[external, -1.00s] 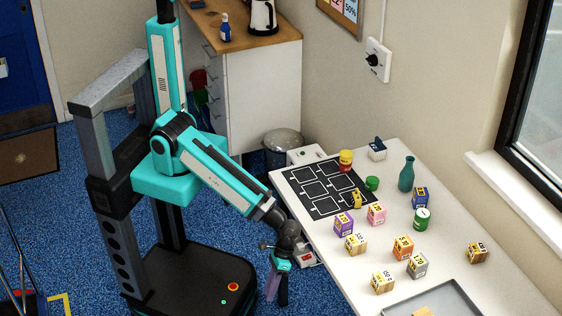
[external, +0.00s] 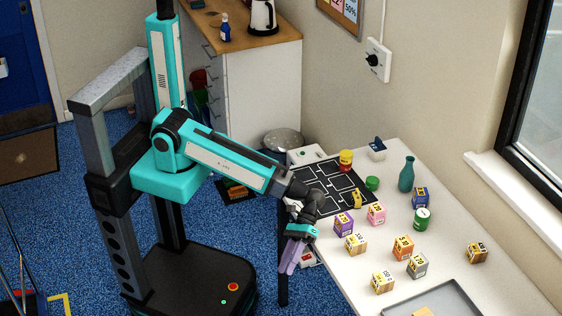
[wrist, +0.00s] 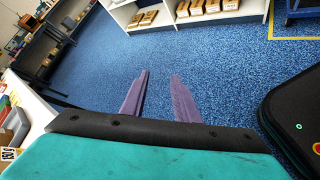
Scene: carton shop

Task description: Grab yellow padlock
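A small yellow object that looks like the padlock (external: 357,198) stands on the white table at the near right edge of the black outlined mat, close to a purple and a pink carton. My gripper (external: 288,268) hangs beside the table's left edge, left of the padlock and apart from it, with its purple fingers pointing down. In the wrist view my gripper (wrist: 158,92) has its two fingers apart with nothing between them. The padlock cannot be made out in the wrist view.
The black mat (external: 312,178) lies on the white table (external: 455,272). Several small cartons, a green can (external: 422,218), a teal bottle (external: 406,174) and a red and yellow item (external: 345,160) stand around. A grey tray (external: 452,292) is at the near end.

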